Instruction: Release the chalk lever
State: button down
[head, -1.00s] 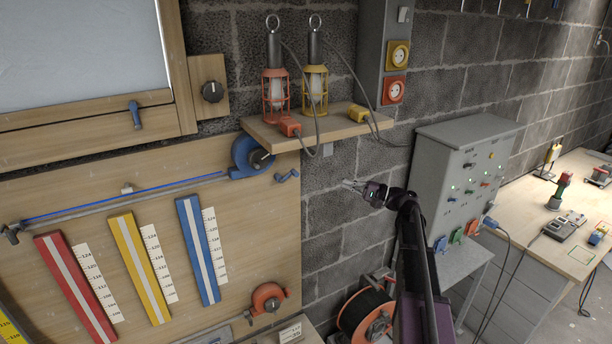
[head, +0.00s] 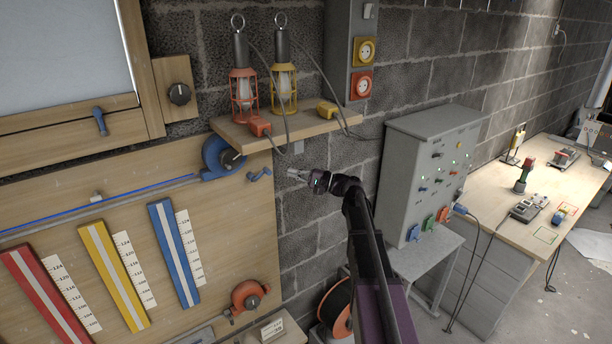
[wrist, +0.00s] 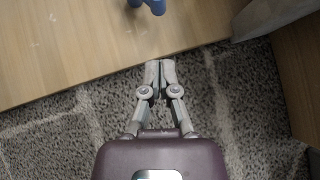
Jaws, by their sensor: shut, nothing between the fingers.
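A small blue lever (head: 260,174) sits on the wooden board, just right of the blue chalk-line reel (head: 218,158). Nothing in the frames labels it as the chalk lever. A blue line runs left from the reel along a rail. My gripper (head: 294,173) is shut and empty, to the right of the lever and apart from it, in front of the block wall by the board's right edge. In the wrist view, my closed fingertips (wrist: 159,70) lie by the board edge. Part of a blue knob or lever (wrist: 150,5) shows at the top edge, cut off.
A wooden shelf (head: 215,127) with a red and a yellow caged lamp is above my gripper. An orange reel (head: 248,296) is low on the board. A grey cabinet (head: 415,165) stands right of my arm.

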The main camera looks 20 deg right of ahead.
jog(key=shift+s+a+r+p, duration=0.1)
jog(key=shift+a+r+p, duration=0.1)
jog(key=shift+a, duration=0.6)
jog(key=shift+s+a+r+p, duration=0.1)
jog(key=shift+a+r+p, duration=0.1)
jog(key=shift+a, duration=0.6)
jog(key=shift+s+a+r+p, duration=0.1)
jog(key=shift+a+r, duration=0.1)
jog(key=shift+a, duration=0.6)
jog(key=shift+a, duration=0.15)
